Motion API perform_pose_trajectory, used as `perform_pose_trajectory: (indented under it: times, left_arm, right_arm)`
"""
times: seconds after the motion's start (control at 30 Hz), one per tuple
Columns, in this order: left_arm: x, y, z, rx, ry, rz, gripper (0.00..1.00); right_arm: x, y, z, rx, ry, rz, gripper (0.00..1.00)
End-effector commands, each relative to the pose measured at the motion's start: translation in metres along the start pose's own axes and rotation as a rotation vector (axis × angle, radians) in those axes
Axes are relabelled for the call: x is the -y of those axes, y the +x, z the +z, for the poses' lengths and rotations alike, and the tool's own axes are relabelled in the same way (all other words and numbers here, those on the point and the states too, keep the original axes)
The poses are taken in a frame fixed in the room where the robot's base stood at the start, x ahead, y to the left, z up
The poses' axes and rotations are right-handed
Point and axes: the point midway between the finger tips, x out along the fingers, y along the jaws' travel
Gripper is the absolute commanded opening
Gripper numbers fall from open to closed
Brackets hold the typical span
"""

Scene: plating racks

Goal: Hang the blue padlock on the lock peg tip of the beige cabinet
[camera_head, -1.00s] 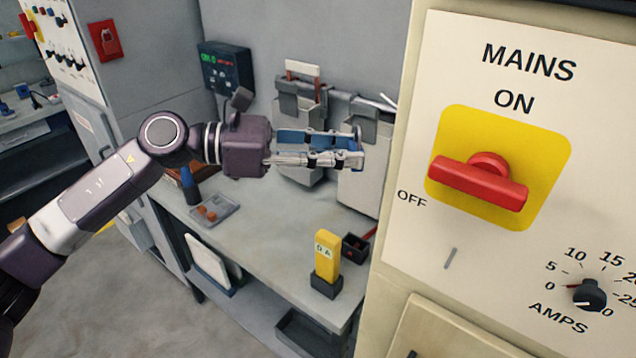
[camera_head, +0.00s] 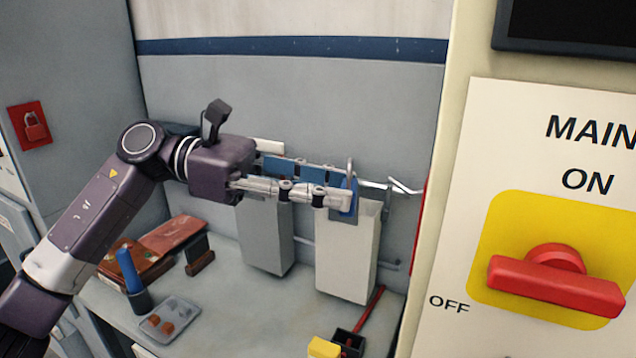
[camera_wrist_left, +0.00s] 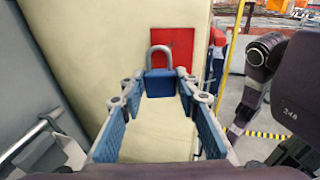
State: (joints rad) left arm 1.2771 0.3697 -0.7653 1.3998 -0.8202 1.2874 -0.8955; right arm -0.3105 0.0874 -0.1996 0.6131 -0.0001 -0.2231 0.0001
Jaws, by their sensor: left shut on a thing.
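My left gripper (camera_head: 345,198) reaches in from the left and is shut on the blue padlock (camera_head: 349,208). The padlock sits at the fingertips with its grey shackle upward. In the left wrist view the padlock (camera_wrist_left: 161,83) is between the fingertips, in front of a red plate (camera_wrist_left: 185,45) on the side of the beige cabinet (camera_wrist_left: 85,35). In the head view the cabinet (camera_head: 462,130) stands to the right, apart from the padlock. I cannot make out the lock peg tip; the padlock may cover it. My right gripper is not in view.
Two grey bins (camera_head: 345,265) hang on the back wall behind the gripper, by a metal rail. The bench (camera_head: 225,305) below carries a tray (camera_head: 170,318), a blue-handled tool (camera_head: 130,272) and a yellow block (camera_head: 324,347). The cabinet front has a red switch (camera_head: 556,280).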

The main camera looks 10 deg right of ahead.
Motion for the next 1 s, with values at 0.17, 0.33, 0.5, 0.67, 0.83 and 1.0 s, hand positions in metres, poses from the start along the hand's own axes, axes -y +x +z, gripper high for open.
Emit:
perform_pose_trajectory:
  times: [0.17, 0.33, 0.5, 0.67, 0.83, 1.0]
  left_arm:
    - [0.003, 0.011, 0.001, 0.000, 0.001, -0.001, 0.04]
    - [0.006, 0.021, 0.001, 0.000, 0.001, -0.001, 0.04]
    - [0.008, 0.030, 0.001, -0.001, 0.000, -0.001, 0.04]
    - [0.011, 0.040, 0.001, 0.000, 0.000, 0.000, 0.04]
    - [0.013, 0.050, 0.002, 0.000, 0.000, 0.000, 0.04]
    - [0.016, 0.060, 0.002, 0.000, 0.000, 0.000, 0.04]
  right_arm:
    - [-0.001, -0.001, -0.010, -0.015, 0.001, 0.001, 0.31]
    - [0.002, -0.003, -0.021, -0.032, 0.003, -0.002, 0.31]
    - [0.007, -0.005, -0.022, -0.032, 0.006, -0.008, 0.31]
    - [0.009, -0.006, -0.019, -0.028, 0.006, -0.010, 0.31]
    - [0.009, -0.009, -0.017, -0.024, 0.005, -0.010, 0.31]
    - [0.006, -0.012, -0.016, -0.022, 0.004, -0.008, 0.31]
